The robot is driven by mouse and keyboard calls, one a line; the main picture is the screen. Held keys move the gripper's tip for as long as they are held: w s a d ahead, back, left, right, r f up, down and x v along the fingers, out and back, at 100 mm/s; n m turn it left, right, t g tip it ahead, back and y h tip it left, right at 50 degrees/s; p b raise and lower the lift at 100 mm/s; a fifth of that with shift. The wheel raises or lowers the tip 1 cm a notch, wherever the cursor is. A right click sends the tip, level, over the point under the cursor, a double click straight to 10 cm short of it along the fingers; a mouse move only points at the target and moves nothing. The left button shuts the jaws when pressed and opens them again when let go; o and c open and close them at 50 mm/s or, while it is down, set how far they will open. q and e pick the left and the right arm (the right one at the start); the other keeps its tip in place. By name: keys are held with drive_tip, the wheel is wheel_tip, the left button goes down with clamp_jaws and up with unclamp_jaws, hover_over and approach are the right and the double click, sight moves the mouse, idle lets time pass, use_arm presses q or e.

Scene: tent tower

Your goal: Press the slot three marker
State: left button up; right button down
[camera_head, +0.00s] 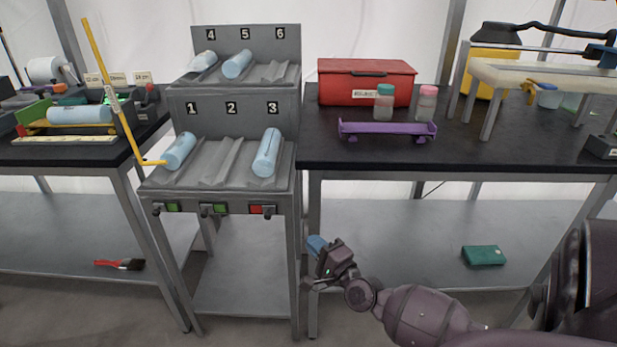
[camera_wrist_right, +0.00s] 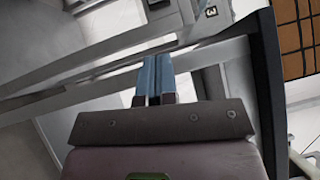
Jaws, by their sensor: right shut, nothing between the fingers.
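The grey rack (camera_head: 220,178) has slots numbered 1 to 3 on its lower tier. A light blue roll (camera_head: 267,152) lies in slot 3. My right gripper (camera_head: 317,244) is below and right of the marker, apart from it, in front of the right table's legs. Its blue fingers (camera_wrist_right: 155,79) are together and empty in the wrist view. A plate numbered 3 (camera_wrist_right: 211,11) shows at that view's top. My left gripper is out of view.
A yellow rod (camera_head: 110,90) leans by the rack's left side. The right black table (camera_head: 370,150) bears a red box (camera_head: 366,82) and a purple tray (camera_head: 387,131). The front of the rack is clear.

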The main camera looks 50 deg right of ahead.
approach(270, 212)
drive_tip(key=w+d, duration=0.2)
drive_tip(key=d, duration=0.1)
drive_tip(key=w, duration=0.1)
drive_tip(key=w+a, duration=0.1)
drive_tip(key=shift+w+a+r, duration=0.1)
drive_tip(key=shift+w+r, duration=0.1)
drive_tip(key=shift+w, duration=0.2)
drive_tip(key=shift+w+a, duration=0.25)
drive_tip(key=shift+w, duration=0.15)
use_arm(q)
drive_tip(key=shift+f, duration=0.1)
use_arm(e)
drive_tip(key=shift+a, duration=0.1)
drive_tip(key=w+a, duration=0.2)
drive_tip(key=w, duration=0.1)
drive_tip(key=shift+a+r, duration=0.1)
drive_tip(key=shift+a, duration=0.15)
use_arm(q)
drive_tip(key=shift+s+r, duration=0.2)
